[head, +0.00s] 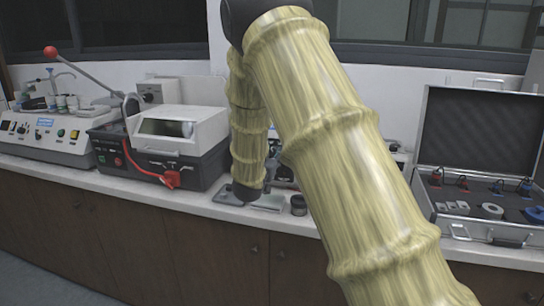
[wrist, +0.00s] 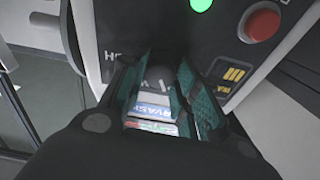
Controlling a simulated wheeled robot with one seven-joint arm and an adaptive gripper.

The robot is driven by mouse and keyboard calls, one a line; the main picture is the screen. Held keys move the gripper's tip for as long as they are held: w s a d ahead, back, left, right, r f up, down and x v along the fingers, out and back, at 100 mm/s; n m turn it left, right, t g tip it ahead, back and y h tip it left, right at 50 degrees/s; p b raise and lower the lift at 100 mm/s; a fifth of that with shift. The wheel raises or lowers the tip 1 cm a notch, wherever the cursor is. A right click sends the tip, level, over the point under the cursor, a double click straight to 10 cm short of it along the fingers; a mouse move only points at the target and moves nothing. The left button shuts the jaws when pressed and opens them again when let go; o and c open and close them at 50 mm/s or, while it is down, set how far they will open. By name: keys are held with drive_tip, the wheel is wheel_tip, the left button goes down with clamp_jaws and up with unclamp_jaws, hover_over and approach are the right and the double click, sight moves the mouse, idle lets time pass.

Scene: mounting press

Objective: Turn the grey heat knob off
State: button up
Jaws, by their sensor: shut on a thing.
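In the wrist view, my gripper (wrist: 168,88) is at the front panel of the press (wrist: 215,45), its two teal-padded fingers closed in on the knob (wrist: 160,78). Only a dark part of the knob shows between the fingertips. The fingers hide the rest, so I cannot read its pointer or setting. Printed letters starting "HE" show on the panel just left of the fingers. In the head view my arm covers the gripper and the knob.
A green lamp (wrist: 201,4) and a red button (wrist: 262,21) sit above and right of the fingers. In the head view, a machine with a red-knobbed lever (head: 160,150) stands left on the counter, and an open case (head: 478,210) stands right.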

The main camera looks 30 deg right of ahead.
drive_tip(key=shift+r+n+p, duration=0.1)
drive_tip(key=shift+n+p, duration=0.25)
drive_tip(key=shift+n, duration=0.05)
drive_tip(key=shift+n+p, duration=0.45)
drive_tip(key=shift+n, duration=0.15)
drive_tip(key=n+y+p, duration=0.1)
drive_tip(key=n+p, duration=0.1)
drive_tip(key=n, duration=0.2)
drive_tip(key=shift+s+r+t, duration=0.1)
drive_tip(key=shift+t, duration=0.3)
drive_tip(key=n+p, duration=0.2)
drive_tip(key=n, duration=0.1)
drive_tip(key=shift+n+y, duration=0.4)
drive_tip(key=shift+d+n+t+y+p, duration=0.1)
drive_tip(key=shift+n+t+y+p, duration=0.4)
drive_tip(key=shift+n, duration=1.3)
drive_tip(key=shift+g, duration=0.3)
drive_tip(key=o, duration=1)
